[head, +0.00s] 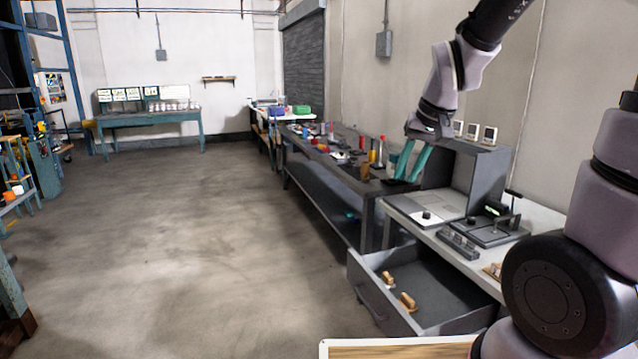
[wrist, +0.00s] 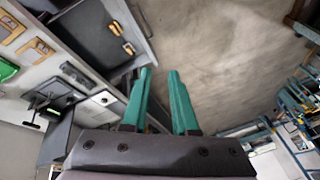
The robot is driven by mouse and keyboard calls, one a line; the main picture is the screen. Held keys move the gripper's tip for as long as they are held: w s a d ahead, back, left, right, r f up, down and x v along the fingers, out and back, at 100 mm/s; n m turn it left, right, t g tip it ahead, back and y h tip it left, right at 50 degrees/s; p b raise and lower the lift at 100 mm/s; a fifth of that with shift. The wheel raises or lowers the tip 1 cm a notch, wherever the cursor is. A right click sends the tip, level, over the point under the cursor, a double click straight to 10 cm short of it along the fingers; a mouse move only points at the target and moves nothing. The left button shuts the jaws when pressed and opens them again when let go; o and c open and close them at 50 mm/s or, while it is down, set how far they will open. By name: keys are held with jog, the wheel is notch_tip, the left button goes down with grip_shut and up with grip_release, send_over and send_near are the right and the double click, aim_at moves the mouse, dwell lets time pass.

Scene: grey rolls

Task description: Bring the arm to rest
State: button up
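My gripper (head: 402,178) hangs from my raised arm at the right of the head view, its teal fingers pointing down. In the head view it appears in front of the workbench and the grey cabinet. In the wrist view my gripper (wrist: 160,74) shows two teal fingers with a clear gap between them. Nothing is between the fingers. It is open and empty, and I see floor beyond the fingertips.
An open grey drawer (head: 440,285) holds two small wooden-handled items, below a light worktop (head: 460,240) with a black-handled device (head: 495,225). A dark workbench (head: 330,155) with many small items stands behind. The floor (head: 190,250) at left is clear.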

jog(key=s+d+r+m+t, duration=0.1)
jog(key=s+d+r, duration=0.1)
jog(key=s+r, duration=0.4)
jog(key=s+d+r+m+t, duration=0.1)
jog(key=s+d+r+t, duration=0.1)
jog(key=s+r, duration=0.4)
jog(key=shift+d+r, duration=0.3)
jog(key=shift+d, duration=0.5)
jog(key=shift+w, duration=0.1)
